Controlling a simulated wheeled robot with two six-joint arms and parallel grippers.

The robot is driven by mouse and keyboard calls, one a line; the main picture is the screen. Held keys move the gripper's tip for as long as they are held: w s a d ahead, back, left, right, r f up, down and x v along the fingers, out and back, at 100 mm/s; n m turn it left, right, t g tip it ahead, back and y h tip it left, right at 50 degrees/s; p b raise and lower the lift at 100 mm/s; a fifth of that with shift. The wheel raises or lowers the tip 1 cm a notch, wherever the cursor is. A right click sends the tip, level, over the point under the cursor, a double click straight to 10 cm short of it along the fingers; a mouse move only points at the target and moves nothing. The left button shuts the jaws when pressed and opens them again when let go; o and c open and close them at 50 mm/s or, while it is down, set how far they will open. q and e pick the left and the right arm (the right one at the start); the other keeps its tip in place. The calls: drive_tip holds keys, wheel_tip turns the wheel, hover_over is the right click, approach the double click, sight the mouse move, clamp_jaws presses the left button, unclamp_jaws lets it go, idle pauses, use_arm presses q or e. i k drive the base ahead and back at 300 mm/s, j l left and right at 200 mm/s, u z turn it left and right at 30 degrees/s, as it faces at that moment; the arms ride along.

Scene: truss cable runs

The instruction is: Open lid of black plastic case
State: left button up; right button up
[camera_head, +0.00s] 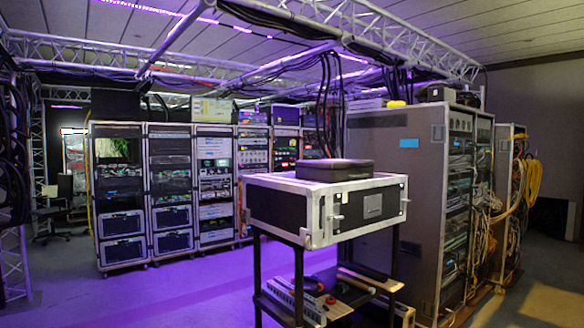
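A small black plastic case (334,170) lies flat on top of a grey-edged flight case (322,240) in the middle of the camera_head view. Its lid appears shut. The flight case has a dark front with metal latches and rests on a black-legged cart. Neither of my grippers shows in this view, so nothing of mine is seen at the black case.
The cart's lower shelf (345,300) holds a power strip and loose tools. A tall grey rack (405,170) with cables stands close behind on the right. More equipment racks (197,185) line the back left. The floor (150,295) at left is clear.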

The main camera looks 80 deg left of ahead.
sight(331, 164)
drive_tip(key=u, duration=2)
drive_tip(key=i+u, duration=0.1)
drive_tip(key=i+l, duration=0.2)
drive_tip(key=i, duration=0.25)
drive_tip(key=i+l+z, duration=0.15)
drive_tip(key=i, duration=0.25)
drive_tip(key=i+l, duration=0.25)
drive_tip(key=i, duration=0.2)
drive_tip(key=i+l+z, duration=0.1)
drive_tip(key=i, duration=0.35)
drive_tip(key=l, duration=0.1)
